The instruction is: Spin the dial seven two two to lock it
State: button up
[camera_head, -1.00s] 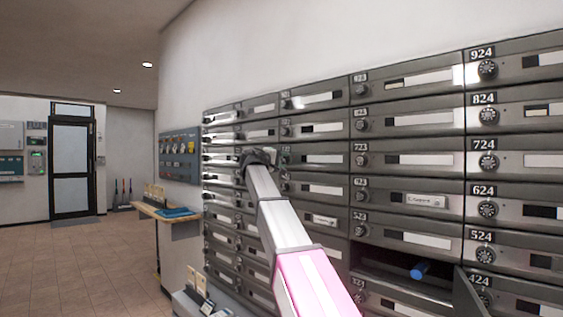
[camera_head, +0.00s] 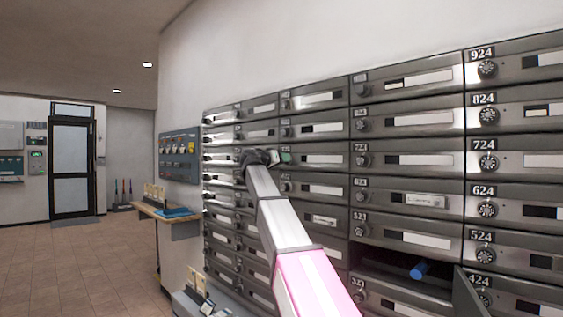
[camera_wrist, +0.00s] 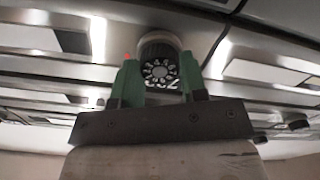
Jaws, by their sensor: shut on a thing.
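In the wrist view, a round dark dial (camera_wrist: 159,70) with a ring of pale marks sits on a metal mailbox door. A dark number label (camera_wrist: 163,86) beside it appears upside down and seems to read 722, partly covered. My gripper (camera_wrist: 159,76) has its green fingers on both sides of the dial, shut on it. In the head view, my gripper (camera_head: 284,157) is against the mailbox wall, left of the 723 door (camera_head: 408,160). It hides the dial there.
Mailbox doors with dials fill the wall, including 724 (camera_head: 512,160). A lower box is open, with a blue cylinder (camera_head: 419,270) inside and its door (camera_head: 468,295) swung out. A wooden shelf (camera_head: 158,211) juts out at left. The tiled floor (camera_head: 85,262) is clear.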

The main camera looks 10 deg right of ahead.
jog(key=shift+m, duration=1.9)
jog(key=o, duration=0.9)
jog(key=v, duration=1)
jog(key=shift+s+a, duration=0.25)
jog(key=shift+a, duration=0.05)
jog(key=shift+f, duration=0.15)
